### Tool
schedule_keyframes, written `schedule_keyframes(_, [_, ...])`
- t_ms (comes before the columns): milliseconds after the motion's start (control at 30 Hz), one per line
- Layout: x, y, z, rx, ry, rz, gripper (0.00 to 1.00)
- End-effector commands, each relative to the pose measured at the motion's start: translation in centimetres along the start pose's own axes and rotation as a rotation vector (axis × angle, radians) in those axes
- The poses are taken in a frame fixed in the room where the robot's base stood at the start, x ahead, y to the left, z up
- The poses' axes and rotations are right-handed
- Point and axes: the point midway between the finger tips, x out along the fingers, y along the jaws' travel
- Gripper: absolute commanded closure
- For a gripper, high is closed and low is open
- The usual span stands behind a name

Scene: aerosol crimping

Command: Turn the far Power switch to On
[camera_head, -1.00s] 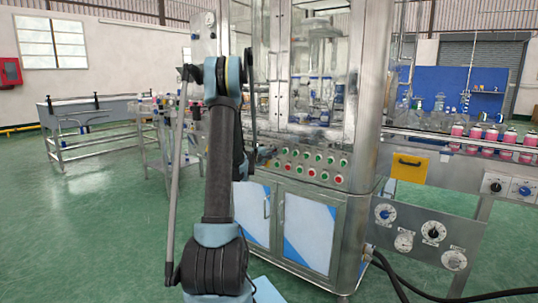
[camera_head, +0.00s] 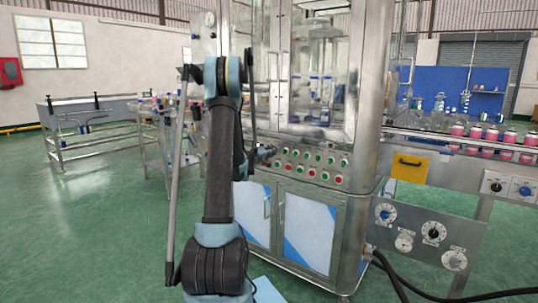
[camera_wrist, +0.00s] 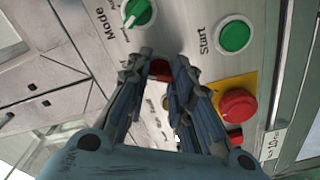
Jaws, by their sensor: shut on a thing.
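In the wrist view my gripper (camera_wrist: 160,72) has its two blue-grey fingers closed together on a red knob (camera_wrist: 160,68) on the metal control panel. Only part of the knob shows between the fingertips. Its label and the way it points are hidden or too small to read, so I cannot tell its setting. In the head view my gripper (camera_head: 266,154) is at the left end of the panel's row of buttons, largely behind my arm.
In the wrist view a green knob (camera_wrist: 138,12) by "Mode", a green Start button (camera_wrist: 234,36) and a red mushroom button (camera_wrist: 238,105) on a yellow plate are close by. In the head view a conveyor with pink cans (camera_head: 475,133) runs right.

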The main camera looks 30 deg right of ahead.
Motion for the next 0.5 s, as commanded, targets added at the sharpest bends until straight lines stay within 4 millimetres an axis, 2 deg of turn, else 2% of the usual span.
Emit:
schedule_keyframes(33, [-0.01, 0.28, 0.81, 0.007, -0.015, 0.006, 1.00])
schedule_keyframes(300, [-0.04, 0.30, 0.91, 0.007, -0.016, 0.005, 1.00])
schedule_keyframes(333, [-0.05, 0.30, 0.92, 0.007, -0.016, 0.005, 0.72])
schedule_keyframes(400, [-0.06, 0.30, 0.93, 0.007, -0.016, 0.005, 0.60])
schedule_keyframes(500, [-0.08, 0.30, 0.95, 0.008, -0.016, 0.005, 0.59])
